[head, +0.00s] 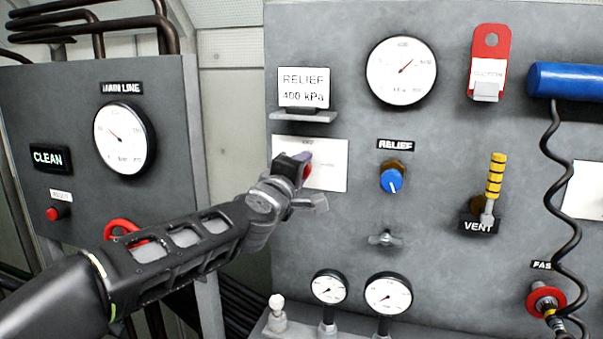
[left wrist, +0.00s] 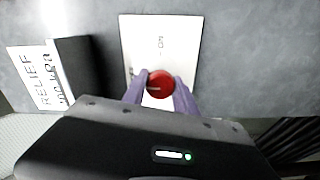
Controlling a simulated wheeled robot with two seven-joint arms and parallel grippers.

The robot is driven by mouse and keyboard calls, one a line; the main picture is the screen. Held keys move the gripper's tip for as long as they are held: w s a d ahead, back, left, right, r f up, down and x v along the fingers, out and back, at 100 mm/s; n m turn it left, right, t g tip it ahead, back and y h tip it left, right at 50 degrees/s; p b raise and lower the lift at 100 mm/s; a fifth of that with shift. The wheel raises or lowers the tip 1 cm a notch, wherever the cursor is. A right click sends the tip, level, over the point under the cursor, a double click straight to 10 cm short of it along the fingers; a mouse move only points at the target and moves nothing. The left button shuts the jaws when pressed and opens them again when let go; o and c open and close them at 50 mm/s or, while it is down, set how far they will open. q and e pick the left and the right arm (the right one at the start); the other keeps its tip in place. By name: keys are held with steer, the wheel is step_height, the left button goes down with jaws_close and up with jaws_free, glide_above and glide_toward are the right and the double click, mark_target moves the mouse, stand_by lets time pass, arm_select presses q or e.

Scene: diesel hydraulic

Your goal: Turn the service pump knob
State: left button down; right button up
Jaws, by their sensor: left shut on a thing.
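A round red knob (left wrist: 160,84) sits on a white plate (left wrist: 187,30) that carries the word ON. In the head view the plate (head: 335,165) is on the grey panel below the RELIEF 400 kPa sign, and a bit of the red knob (head: 307,173) shows beside my fingers. My left gripper (head: 303,160) is shut on the red knob; in the left wrist view its purple fingers (left wrist: 160,92) lie on both sides of it. The gripper hides part of the plate and its markings in the head view. My right gripper is not in view.
The RELIEF sign (head: 304,86) with its small ledge (head: 303,116) stands out just above the plate. To the right are a blue relief knob (head: 391,181), a wing handle (head: 386,239) and a yellow-striped vent lever (head: 495,177). Gauges (head: 388,294) sit below.

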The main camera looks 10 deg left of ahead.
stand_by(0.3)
arm_select(q)
steer(key=c, duration=1)
jaws_free()
steer(key=shift+o, duration=0.2)
steer(key=s, duration=0.7)
steer(key=shift+s+a, duration=0.25)
steer(key=shift+s, duration=0.1)
